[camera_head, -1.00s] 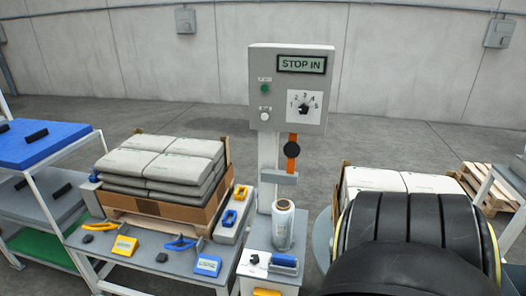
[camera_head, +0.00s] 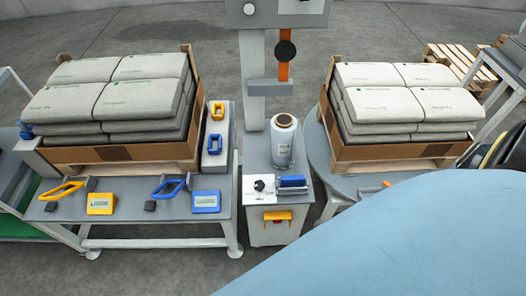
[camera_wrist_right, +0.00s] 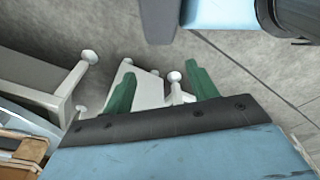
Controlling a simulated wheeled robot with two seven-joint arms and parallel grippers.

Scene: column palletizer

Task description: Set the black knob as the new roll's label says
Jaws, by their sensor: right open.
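A black knob (camera_head: 259,185) sits on a white plate on top of the small grey cabinet (camera_head: 255,212). Which way it points is too small to tell. A wrapped film roll (camera_head: 284,143) stands upright at the back of the cabinet. Its white label (camera_head: 284,153) faces me, but the print is unreadable. The control box (camera_head: 275,12) is cut off by the top edge, so its numbered dial is hidden. My right gripper (camera_wrist_right: 160,75) shows green fingers apart and empty, over the floor and white stand legs. My left gripper is not in view.
A blue-handled tool (camera_head: 291,182) lies beside the knob. Bags on pallets stand left (camera_head: 120,100) and right (camera_head: 405,100). The left table (camera_head: 125,218) holds yellow and blue tools. A post with an orange lever (camera_head: 284,68) rises behind the roll. My light blue arm covers the lower right.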

